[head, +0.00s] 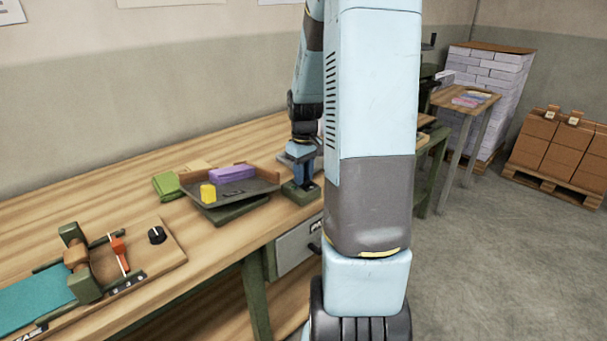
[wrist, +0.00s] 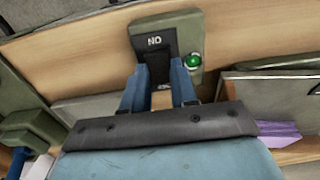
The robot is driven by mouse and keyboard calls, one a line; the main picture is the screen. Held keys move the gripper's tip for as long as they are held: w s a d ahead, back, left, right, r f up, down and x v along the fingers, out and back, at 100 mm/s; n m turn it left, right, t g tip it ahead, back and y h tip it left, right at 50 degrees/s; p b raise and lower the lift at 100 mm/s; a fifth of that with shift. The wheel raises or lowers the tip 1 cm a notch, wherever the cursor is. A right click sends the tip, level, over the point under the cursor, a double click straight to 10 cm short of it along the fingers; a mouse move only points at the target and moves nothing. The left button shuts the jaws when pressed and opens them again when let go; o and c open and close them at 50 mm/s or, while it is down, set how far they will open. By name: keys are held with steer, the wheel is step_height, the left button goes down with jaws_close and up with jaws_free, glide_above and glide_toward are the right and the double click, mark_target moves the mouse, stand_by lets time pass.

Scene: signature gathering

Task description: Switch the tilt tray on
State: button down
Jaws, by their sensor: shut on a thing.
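In the wrist view the switch box (wrist: 195,30) has a dark plate with white letters like "ND" and a round green light or button (wrist: 193,61), which looks bright. My gripper (wrist: 158,84) is shut on the dark switch lever (wrist: 157,64), a blue finger on each side.
A wooden board with a teal sheet (head: 35,300), clamp parts and a black knob (head: 157,235) lies at the left. Stacked boxes (head: 560,145) stand on a pallet at the far right.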

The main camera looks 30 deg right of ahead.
steer(key=shift+s+t, duration=0.35)
steer(key=shift+t, duration=0.95)
steer(key=shift+f, duration=0.1)
steer(key=c, duration=0.9)
jaws_free()
steer(key=shift+y, duration=0.3)
steer(key=v, duration=1.3)
steer(key=shift+s+r, duration=0.2)
steer(key=shift+r, duration=0.15)
steer(key=s+a+r+t, duration=0.1)
steer(key=s+a+r, duration=0.1)
steer(key=s+a, duration=0.3)
steer(key=s+a+r+m+t, duration=0.1)
steer(key=s+a+r, duration=0.2)
steer(key=s+a, duration=0.2)
steer(key=s+a+r, duration=0.2)
steer(key=s+a, duration=0.3)
steer(key=a, duration=0.4)
steer(key=shift+s+a+r+m+t, duration=0.2)
steer(key=shift+a+m+t, duration=0.2)
